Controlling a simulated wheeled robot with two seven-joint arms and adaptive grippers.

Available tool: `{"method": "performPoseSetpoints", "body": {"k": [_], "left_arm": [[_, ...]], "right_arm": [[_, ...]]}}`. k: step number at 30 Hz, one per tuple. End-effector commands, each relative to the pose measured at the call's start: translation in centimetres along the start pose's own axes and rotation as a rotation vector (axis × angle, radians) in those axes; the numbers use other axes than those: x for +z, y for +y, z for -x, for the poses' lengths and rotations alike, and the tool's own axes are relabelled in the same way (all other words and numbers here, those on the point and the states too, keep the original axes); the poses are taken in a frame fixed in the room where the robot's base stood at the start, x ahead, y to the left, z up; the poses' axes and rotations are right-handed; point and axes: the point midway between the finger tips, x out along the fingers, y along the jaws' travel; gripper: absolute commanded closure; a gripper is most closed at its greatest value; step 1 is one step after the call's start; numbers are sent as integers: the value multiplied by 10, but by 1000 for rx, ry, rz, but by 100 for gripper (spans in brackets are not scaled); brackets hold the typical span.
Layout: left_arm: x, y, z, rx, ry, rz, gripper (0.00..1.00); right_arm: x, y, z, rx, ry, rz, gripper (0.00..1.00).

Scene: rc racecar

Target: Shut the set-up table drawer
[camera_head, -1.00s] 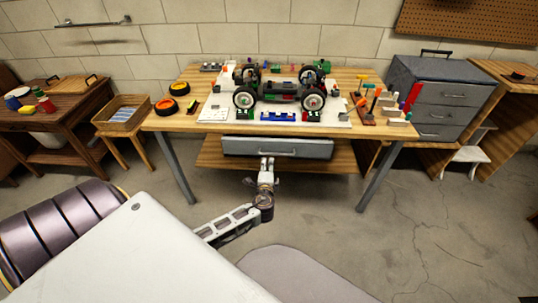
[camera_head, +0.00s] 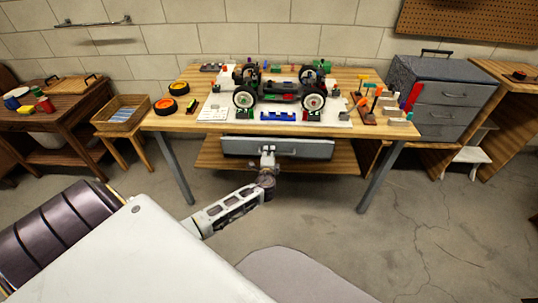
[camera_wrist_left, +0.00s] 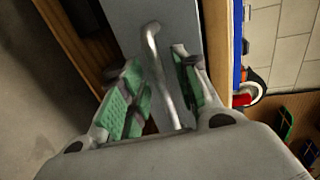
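The set-up table drawer (camera_head: 235,146) is a grey front with a bar handle (camera_head: 312,152), under the wooden table top (camera_head: 190,122). How far it stands out is hard to tell. My left gripper (camera_head: 268,150) is at the middle of the drawer front. In the left wrist view, its green-padded fingers (camera_wrist_left: 160,90) stand apart on either side of the metal handle (camera_wrist_left: 155,50), with gaps visible beside the bar. The grey drawer front (camera_wrist_left: 130,15) also shows there. My right gripper is in neither view.
A model car (camera_head: 280,92) and several parts stand on the table top above the drawer. A lower wooden shelf (camera_head: 215,160) lies beneath it. Grey table legs (camera_head: 172,170) stand at both sides. The floor in front is clear.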

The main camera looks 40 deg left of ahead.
Motion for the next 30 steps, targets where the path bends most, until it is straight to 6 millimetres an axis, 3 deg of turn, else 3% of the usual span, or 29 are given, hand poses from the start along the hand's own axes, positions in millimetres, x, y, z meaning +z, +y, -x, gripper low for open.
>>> {"method": "performPoseSetpoints", "body": {"k": [13,21,30], "left_arm": [[0,0,-6,0,0,0,68],[0,0,-6,0,0,0,100],[0,0,-6,0,0,0,100]], "right_arm": [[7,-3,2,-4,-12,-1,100],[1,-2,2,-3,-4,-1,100],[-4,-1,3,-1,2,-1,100]]}}
